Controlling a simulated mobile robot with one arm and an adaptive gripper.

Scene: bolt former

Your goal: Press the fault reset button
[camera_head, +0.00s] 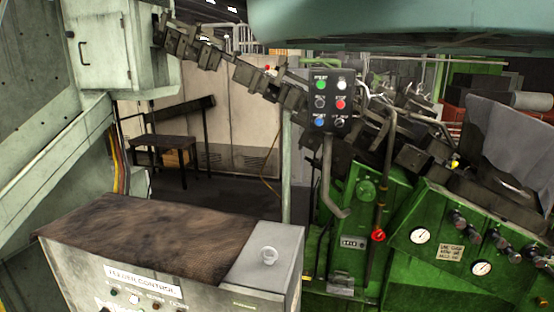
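A dark control panel (332,100) stands upright on a bent grey post near the middle of the view. It carries a green button (320,85), a white button (341,85), a red button (340,104), a blue button (320,121) and two black controls. Small labels sit above them, too small to read for certain, so I cannot say surely which is the fault reset. My gripper is not in view, and nothing touches the panel.
A feeder control box (150,285) with a brown top stands at front left. A green machine (430,245) with gauges and a red knob (378,236) fills the right. A dark chain conveyor (255,78) slopes behind the panel. A bench (175,142) stands back left.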

